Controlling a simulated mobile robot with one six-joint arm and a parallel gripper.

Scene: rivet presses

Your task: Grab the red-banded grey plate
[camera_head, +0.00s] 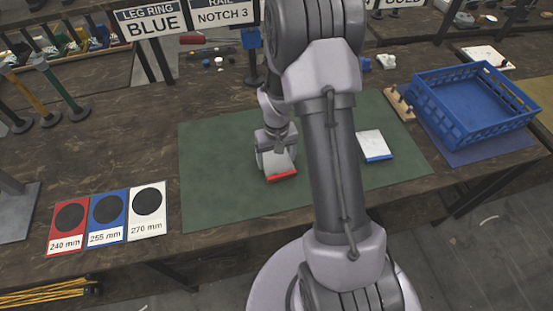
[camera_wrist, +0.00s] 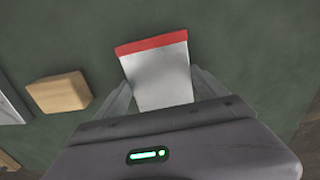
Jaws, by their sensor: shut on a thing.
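The red-banded grey plate (camera_wrist: 160,78) lies between the fingers of my gripper (camera_wrist: 162,90) in the wrist view, with its red band at the far end. My gripper is shut on the plate's two sides. In the head view the plate's red band (camera_head: 282,175) shows just below my gripper (camera_head: 276,162), over the green mat (camera_head: 215,195). My gripper and wrist hide most of the plate there. I cannot tell whether the plate rests on the mat or is slightly above it.
A blue-banded plate (camera_head: 373,144) lies on the mat to the right, behind my arm. A wooden block (camera_wrist: 59,92) sits left of my gripper in the wrist view. A blue crate (camera_head: 480,118) stands at the right. Red, blue and white size cards (camera_head: 107,226) lie left of the mat.

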